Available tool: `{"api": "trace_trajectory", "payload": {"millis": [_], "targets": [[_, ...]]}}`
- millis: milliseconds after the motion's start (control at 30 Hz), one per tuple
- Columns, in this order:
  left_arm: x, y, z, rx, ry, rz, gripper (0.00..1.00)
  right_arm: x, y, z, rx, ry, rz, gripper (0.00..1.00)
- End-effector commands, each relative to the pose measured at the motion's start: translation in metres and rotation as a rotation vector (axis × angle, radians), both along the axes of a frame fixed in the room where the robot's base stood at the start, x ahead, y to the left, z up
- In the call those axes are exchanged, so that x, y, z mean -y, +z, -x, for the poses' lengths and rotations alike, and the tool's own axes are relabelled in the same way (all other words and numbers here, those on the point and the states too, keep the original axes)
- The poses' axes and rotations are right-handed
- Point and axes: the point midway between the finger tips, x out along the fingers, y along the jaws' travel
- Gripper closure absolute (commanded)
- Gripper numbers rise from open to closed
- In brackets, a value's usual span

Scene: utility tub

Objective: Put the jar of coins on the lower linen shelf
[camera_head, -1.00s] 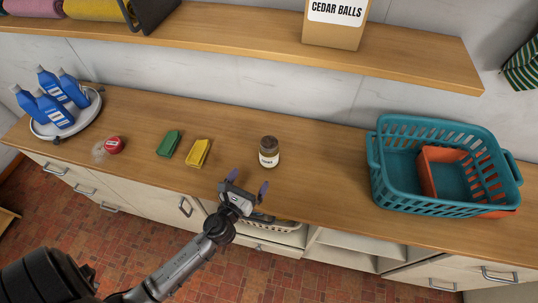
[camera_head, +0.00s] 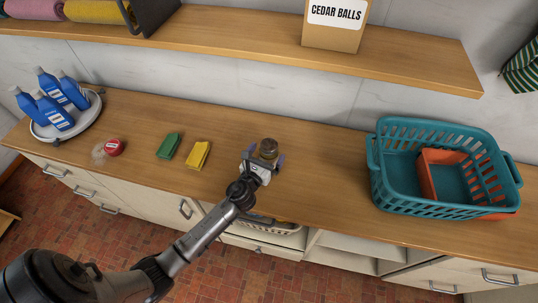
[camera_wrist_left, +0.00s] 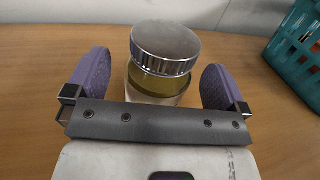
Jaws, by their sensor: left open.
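My left gripper (camera_head: 264,160) is open around the jar, one finger on each side, with gaps showing beside the lid. The linen shelf (camera_head: 400,62) above the counter carries rolled towels (camera_head: 95,10) and a box. My right gripper is out of view.
A teal basket (camera_head: 378,185) with an orange bin (camera_head: 428,172) inside stands to the right. Green (camera_head: 168,145) and yellow (camera_head: 198,154) sponges, a red-lidded item (camera_head: 114,147) and a tray (camera_head: 92,112) of blue bottles are to the left. The cedar balls box (camera_head: 334,35) sits on the shelf.

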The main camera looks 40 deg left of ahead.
Motion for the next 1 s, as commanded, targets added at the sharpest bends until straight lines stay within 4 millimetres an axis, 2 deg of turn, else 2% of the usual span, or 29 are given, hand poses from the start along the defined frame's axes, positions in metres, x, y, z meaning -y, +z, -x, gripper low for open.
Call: {"api": "trace_trajectory", "payload": {"millis": [200,467,1000], "targets": [[-0.004,0.000,-0.016,0.000,0.000,-0.001,0.00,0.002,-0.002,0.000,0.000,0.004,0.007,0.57],[-0.004,0.000,-0.017,0.000,0.000,-0.001,0.00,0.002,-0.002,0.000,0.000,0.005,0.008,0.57],[-0.004,0.000,-0.017,0.000,-0.001,-0.001,0.52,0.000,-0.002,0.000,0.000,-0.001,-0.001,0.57]]}}
